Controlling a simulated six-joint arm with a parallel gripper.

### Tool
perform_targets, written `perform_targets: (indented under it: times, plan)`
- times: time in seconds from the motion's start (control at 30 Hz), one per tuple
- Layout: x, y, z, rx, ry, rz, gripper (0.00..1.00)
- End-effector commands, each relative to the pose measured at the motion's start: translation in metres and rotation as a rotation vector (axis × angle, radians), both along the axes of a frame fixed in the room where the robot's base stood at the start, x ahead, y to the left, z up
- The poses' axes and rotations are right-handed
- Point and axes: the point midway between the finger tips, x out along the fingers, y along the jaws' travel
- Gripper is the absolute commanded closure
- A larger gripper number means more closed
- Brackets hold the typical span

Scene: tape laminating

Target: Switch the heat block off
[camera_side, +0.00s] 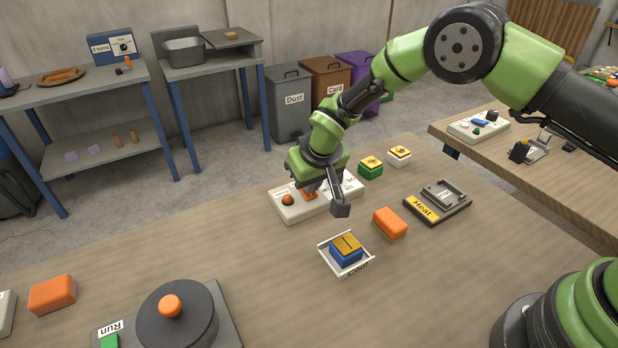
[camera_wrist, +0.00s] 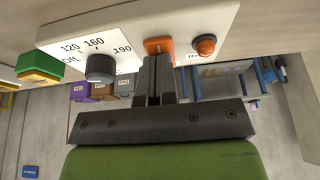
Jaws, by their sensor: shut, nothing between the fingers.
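The white control box (camera_side: 325,206) sits on the bench and also shows in the wrist view (camera_wrist: 215,22). It carries an orange rocker switch (camera_wrist: 158,45), an orange round lamp (camera_wrist: 205,45), also visible in the side view (camera_side: 287,200), and a dark dial (camera_wrist: 99,67) marked OFF, 120, 160 and 190. My gripper (camera_wrist: 157,58) is shut and empty. Its fingertips are at the rocker switch; I cannot tell whether they touch it. The dial's exact setting is unclear. The heat block (camera_side: 438,203), labelled Heat, is a dark plate with a raised grey frame, right of the box.
An orange block (camera_side: 390,223) and a white Cool tray (camera_side: 345,262) holding a blue, yellow-topped block (camera_side: 346,249) lie in front. A round dark device (camera_side: 180,325) is at front left.

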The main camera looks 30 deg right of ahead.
Motion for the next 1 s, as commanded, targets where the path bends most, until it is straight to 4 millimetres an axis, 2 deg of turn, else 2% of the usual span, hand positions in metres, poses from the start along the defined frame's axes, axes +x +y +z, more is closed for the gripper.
perform_targets:
  times: [0.03, 0.17, 0.37, 0.7, 0.83, 1.0]
  plan:
    - [-0.006, -0.001, -0.006, -0.005, 0.023, -0.004, 1.00]
    - [-0.006, -0.001, 0.001, -0.004, 0.020, -0.004, 1.00]
    - [-0.008, 0.000, 0.039, 0.001, 0.003, -0.002, 1.00]
    - [-0.034, 0.000, 0.108, 0.001, -0.002, -0.001, 1.00]
    - [-0.040, 0.000, 0.124, 0.001, -0.002, -0.001, 1.00]
    - [-0.044, 0.000, 0.132, 0.000, 0.000, 0.000, 1.00]
